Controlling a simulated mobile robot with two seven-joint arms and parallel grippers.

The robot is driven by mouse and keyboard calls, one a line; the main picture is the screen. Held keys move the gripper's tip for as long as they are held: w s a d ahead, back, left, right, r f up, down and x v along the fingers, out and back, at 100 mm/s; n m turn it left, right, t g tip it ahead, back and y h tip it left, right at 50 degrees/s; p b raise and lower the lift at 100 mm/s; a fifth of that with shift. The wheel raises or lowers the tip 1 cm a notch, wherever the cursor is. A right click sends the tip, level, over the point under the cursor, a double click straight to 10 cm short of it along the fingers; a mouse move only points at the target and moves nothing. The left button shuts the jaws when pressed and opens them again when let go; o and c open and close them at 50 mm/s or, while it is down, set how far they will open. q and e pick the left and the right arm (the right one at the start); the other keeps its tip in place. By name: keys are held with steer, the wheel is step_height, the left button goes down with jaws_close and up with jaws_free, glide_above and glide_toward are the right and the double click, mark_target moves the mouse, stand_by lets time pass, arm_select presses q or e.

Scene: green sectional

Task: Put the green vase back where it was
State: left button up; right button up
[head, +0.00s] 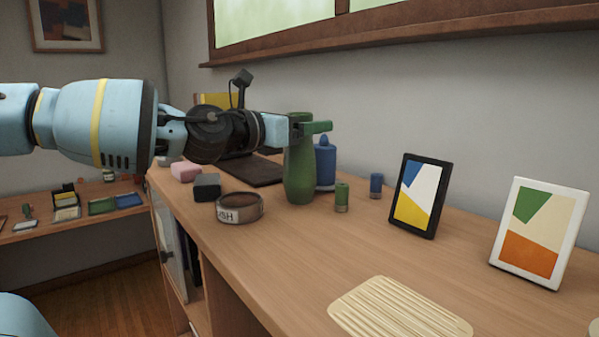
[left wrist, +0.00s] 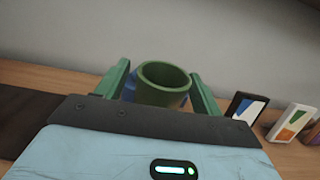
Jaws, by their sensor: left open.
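The green vase (head: 299,170) stands upright on the wooden sideboard, just in front of a blue bottle-like vase (head: 325,165). My left gripper (head: 305,128) is at the vase's upper part, reaching in from the left. In the left wrist view the round mouth of the green vase (left wrist: 163,83) lies between the two green fingers of my left gripper (left wrist: 162,88). The fingers are apart, with a visible gap on the left side and a smaller one on the right. My right gripper is not in view.
On the sideboard (head: 290,255) are a round labelled dish (head: 240,208), a dark box (head: 207,187), small green (head: 342,197) and blue (head: 376,186) cylinders, two picture frames (head: 420,195) (head: 540,232) and a ribbed cream mat (head: 400,308). The front middle surface is clear.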

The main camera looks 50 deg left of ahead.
arm_select(q)
steer(key=shift+w, duration=0.35)
jaws_close()
stand_by(0.3)
steer(key=shift+r, duration=0.1)
